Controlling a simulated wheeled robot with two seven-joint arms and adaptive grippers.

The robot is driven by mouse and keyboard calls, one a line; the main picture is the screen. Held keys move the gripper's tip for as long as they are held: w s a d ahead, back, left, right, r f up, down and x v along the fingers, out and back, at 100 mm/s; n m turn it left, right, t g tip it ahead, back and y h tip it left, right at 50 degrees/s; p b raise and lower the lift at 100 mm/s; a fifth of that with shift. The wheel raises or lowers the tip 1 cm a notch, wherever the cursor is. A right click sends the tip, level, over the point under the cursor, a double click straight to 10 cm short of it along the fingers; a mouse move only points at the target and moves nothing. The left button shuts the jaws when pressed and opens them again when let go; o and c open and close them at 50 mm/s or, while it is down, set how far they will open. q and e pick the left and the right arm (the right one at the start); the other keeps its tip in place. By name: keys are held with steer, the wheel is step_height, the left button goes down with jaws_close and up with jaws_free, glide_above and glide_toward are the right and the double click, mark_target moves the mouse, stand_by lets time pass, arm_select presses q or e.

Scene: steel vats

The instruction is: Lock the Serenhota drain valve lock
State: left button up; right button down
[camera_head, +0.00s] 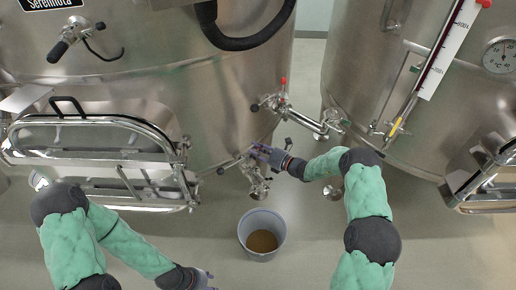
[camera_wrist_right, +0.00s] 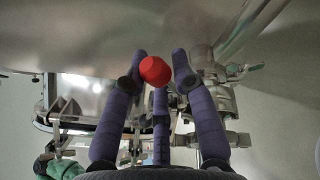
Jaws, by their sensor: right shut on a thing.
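The Serenhota vat (camera_head: 215,95) is the steel vat at the left, under the label (camera_head: 50,3). Its drain valve (camera_head: 257,183) sits low at the vat's right side, above the floor. My right gripper (camera_head: 266,152) is at this valve, with its arm coming in from the right. In the right wrist view, a red knob (camera_wrist_right: 155,70) lies between its purple fingers, which are shut on it. The gripper hides the knob in the head view. My left gripper (camera_head: 207,279) is low in the picture, away from the valve; its fingers are too small to read.
A bucket (camera_head: 248,222) with brown contents stands on the floor below the drain valve. Another valve with a red tip (camera_head: 283,80) and a steel pipe are just above my right gripper. A second vat (camera_head: 365,90) stands at the right. A hatch (camera_head: 95,150) juts out at the left.

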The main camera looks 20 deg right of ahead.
steer(key=shift+s+a+r+n+h+p, duration=0.1)
steer(key=shift+a+r+n+h+p, duration=0.1)
steer(key=shift+n+p, duration=0.3)
steer(key=shift+s+a+r+n+h+p, duration=0.1)
steer(key=shift+a+r+n+h+p, duration=0.1)
steer(key=shift+n, duration=0.5)
steer(key=shift+a+n+g+h, duration=0.3)
steer(key=shift+n+g, duration=0.1)
steer(key=shift+n, duration=0.3)
steer(key=shift+s+a+f+n+h, duration=0.15)
steer(key=shift+a+n+h, duration=0.25)
steer(key=shift+n, duration=0.5)
steer(key=shift+s+a+r+n+h, duration=0.15)
steer(key=shift+n+h, duration=0.45)
steer(key=shift+n, duration=0.3)
steer(key=shift+f, duration=0.15)
steer(key=c, duration=1)
jaws_free()
